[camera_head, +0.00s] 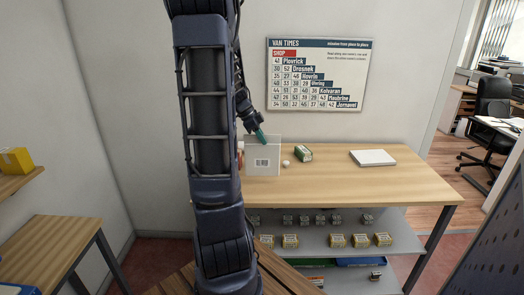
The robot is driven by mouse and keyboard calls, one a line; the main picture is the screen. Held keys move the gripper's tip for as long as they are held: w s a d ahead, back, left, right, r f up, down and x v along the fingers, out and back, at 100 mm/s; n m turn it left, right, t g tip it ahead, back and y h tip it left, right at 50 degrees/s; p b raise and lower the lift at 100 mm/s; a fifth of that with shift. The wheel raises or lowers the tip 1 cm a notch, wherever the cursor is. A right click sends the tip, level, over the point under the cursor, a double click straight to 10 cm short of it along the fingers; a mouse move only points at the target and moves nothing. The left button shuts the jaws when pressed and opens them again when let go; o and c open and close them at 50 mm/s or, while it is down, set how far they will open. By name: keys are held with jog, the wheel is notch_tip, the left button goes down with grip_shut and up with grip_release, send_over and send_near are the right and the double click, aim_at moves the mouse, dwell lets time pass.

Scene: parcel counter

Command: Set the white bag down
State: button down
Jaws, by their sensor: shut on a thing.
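My gripper (260,136) has teal fingertips, points down and is shut on the bag's top edge. I cannot tell whether the bag's bottom touches the counter or hangs just above it.
A white flat block (372,158) lies farther right. Bare counter lies in front of them. An orange-red thing (240,155) is partly hidden behind my arm.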

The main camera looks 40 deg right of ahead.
aim_at(259, 144)
jog(key=shift+f, duration=2.8)
jog(key=c, duration=1.5)
grip_release()
jog(key=v, duration=1.2)
jog(key=s+a+r+n+t+y, duration=0.1)
jog(key=s+a+n+t, duration=0.1)
jog(key=a+n, duration=0.7)
jog(key=s+a+r+n+t+y, duration=0.1)
jog(key=a+n+t, duration=0.3)
jog(key=a+n, duration=0.5)
jog(key=s+a+r+n+t+y, duration=0.2)
jog(key=a+n, duration=0.7)
jog(key=a, duration=0.8)
jog(key=shift+s+a+r+t, duration=0.35)
jog(key=shift+s+r, duration=0.25)
jog(key=shift+s, duration=0.4)
